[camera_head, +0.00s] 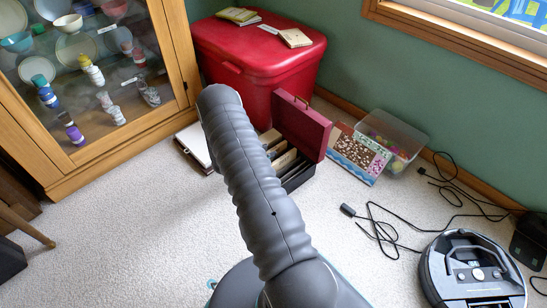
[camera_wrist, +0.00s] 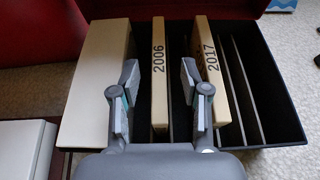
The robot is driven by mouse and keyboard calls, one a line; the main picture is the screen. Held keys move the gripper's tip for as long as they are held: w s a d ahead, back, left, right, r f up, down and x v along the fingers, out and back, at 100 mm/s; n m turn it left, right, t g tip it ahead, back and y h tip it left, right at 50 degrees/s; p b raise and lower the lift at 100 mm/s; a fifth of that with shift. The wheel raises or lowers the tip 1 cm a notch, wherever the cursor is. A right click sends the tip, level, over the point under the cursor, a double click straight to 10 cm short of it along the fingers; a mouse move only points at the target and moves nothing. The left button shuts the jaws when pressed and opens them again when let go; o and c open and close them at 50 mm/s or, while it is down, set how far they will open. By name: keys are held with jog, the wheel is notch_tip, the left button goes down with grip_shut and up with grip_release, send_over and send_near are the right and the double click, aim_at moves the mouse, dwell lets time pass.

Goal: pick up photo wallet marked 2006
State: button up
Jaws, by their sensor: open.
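The photo wallet marked 2006 (camera_wrist: 159,92) is a thin tan wallet standing upright in a dark box in the wrist view. My gripper (camera_wrist: 158,75) is open, with one finger on each side of that wallet. The fingers appear apart from it, and I cannot tell how deep they reach. A second tan wallet marked 2017 (camera_wrist: 210,70) stands to the right, close to the right finger. In the head view the open box (camera_head: 298,178) with its red lid (camera_head: 301,127) is partly hidden by my arm, and the gripper is hidden there.
A thick tan block (camera_wrist: 96,80) fills the box's left side; dark dividers stand at right. A red chest (camera_head: 255,62) is behind, a glass cabinet (camera_head: 95,75) at left. A clear bin (camera_head: 392,140), cables and a robot vacuum (camera_head: 472,272) are at right.

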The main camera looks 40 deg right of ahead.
aim_at(273, 149)
jog(key=x, duration=0.4)
jog(key=shift+d, duration=0.1)
grip_shut()
jog(key=shift+r, duration=0.15)
